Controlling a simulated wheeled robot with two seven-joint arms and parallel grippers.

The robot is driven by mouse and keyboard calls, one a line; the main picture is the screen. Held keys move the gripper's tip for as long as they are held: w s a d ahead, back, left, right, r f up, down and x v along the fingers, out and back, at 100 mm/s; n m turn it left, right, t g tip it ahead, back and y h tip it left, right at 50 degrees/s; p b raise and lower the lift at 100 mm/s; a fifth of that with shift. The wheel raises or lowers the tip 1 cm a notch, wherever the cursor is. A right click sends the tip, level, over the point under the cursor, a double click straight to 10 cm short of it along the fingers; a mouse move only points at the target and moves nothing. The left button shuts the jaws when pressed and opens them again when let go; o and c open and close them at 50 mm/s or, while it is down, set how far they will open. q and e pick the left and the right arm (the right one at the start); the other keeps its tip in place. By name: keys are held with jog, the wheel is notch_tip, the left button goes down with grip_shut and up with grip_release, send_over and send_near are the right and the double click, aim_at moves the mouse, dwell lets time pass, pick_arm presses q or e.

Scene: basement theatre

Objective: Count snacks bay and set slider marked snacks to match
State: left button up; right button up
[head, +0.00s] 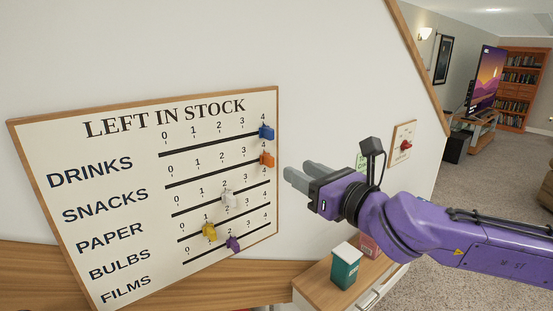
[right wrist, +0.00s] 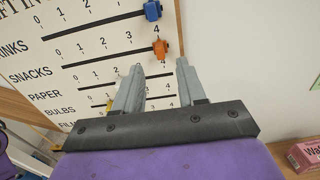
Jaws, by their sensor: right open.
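The white stock board (head: 130,125) hangs on the wall at the left in the head view, with rows for drinks, snacks, paper, bulbs and films. The orange slider (head: 267,160) is on the snacks row at the 4 end; it also shows in the right wrist view (right wrist: 160,48). My right gripper (head: 297,168) is open and empty, just right of the orange slider in the head view. In the right wrist view the slider shows beyond and between the fingertips (right wrist: 159,67), apart from them. I cannot identify a snacks bay. My left gripper is out of view.
The blue slider (head: 267,131) is at 4, white (head: 229,198) near 2, yellow (head: 209,232) near 1, purple (head: 233,244) near 2. A teal box (head: 345,267) and a pink box (head: 369,247) stand on a wooden cabinet below. A red switch (head: 406,146) is on the wall.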

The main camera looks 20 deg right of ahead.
aim_at(272, 159)
jog(key=p+x, duration=0.1)
jog(key=x, duration=0.8)
jog(key=shift+a+f, duration=0.15)
grip_shut()
jog(key=shift+a, duration=0.1)
